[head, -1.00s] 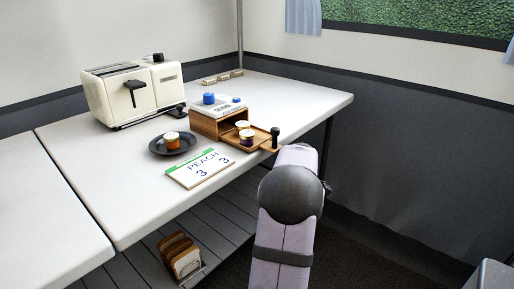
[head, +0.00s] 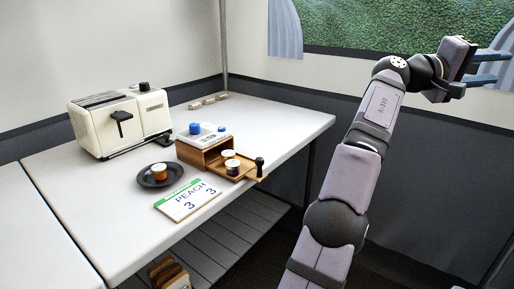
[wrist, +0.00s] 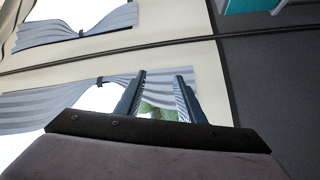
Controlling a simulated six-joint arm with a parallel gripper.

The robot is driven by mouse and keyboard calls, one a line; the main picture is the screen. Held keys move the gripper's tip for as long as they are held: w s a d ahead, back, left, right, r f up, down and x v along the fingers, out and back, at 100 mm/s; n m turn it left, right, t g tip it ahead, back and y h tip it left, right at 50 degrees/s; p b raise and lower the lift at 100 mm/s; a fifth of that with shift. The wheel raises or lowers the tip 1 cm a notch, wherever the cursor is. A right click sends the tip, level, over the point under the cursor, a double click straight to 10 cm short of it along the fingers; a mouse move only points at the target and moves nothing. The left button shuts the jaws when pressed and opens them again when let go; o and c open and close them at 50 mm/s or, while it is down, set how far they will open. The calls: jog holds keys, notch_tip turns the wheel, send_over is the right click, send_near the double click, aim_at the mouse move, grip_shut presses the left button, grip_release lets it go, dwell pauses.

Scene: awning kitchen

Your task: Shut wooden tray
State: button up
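The wooden tray (head: 245,178) is a drawer that sticks out to the right from a wooden box (head: 192,155) on the white table. It stands open. Jars (head: 232,167) with pale lids sit in it, and a black knob (head: 260,165) stands at its outer end. My gripper (head: 492,68) is raised high at the upper right in the head view, far from the tray. Its two fingers are apart with nothing between them; the wrist view also shows the spread fingers (wrist: 160,95) against curtains and a window.
A scale with a blue item (head: 195,128) tops the box. A dark plate (head: 148,182) with a jar, a "PEACH 3 3" card (head: 188,201) and a cream toaster (head: 120,120) share the table (head: 90,215). Space right of the tray is free.

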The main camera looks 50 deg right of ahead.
notch_tip(320, 180, down, 19)
jog(key=w+d+m+t+y+p, duration=0.2)
jog(key=m+t+y+p, duration=0.45)
jog(key=p, duration=0.55)
jog(key=w+a+f+m+t+y+p, duration=0.2)
jog(key=w+a+f+t+y+p, duration=0.4)
jog(key=w+a+f, duration=0.35)
jog(key=w+a+m+t+y+p, duration=0.55)
jog(key=w+a+p, duration=0.45)
jog(key=w+a, duration=0.35)
jog(key=w+a+r+m+t+y+p, duration=0.1)
jog(key=w+a+r+m+t+p, duration=0.3)
jog(key=w+r+t, duration=0.3)
jog(key=w+a+r+m+t+y+p, duration=0.1)
jog(key=w+a+r+m+t+p, duration=0.3)
jog(key=r, duration=0.4)
notch_tip(320, 180, down, 9)
jog(key=n+b, duration=0.2)
jog(key=b, duration=0.8)
jog(key=shift+r+n+t, duration=0.2)
jog(key=shift+n+t, duration=0.1)
